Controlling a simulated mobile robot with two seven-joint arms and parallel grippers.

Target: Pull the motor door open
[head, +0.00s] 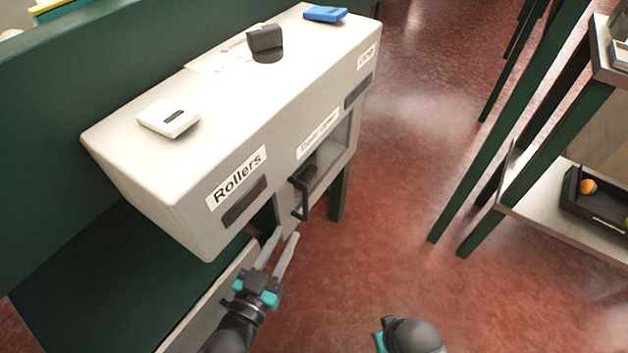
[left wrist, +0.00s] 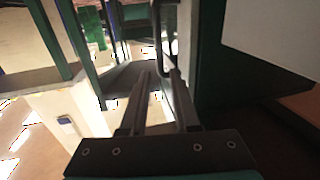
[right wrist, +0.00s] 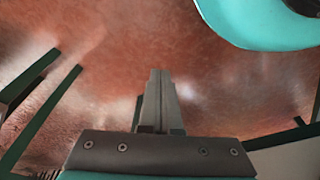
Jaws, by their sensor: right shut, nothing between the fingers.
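The motor door (head: 333,164) is a grey panel low on the front of the white machine, under a blurred label. Its black bar handle (head: 300,196) stands out at the panel's left end. My left gripper (head: 286,235) is open and empty, its fingertips just below and left of the handle, apart from it. In the left wrist view the open fingers (left wrist: 160,71) point towards a thin dark curved bar (left wrist: 158,45), which looks like the handle. My right gripper (right wrist: 160,72) is shut and empty over the red floor; only its wrist part shows in the head view.
The white machine (head: 140,180) carries a "Rollers" label, a white box (head: 168,118), a dark knob (head: 265,43) and a blue box (head: 325,14). A green-legged shelf (head: 540,195) with a black tray (head: 600,205) stands at right. The red floor between is clear.

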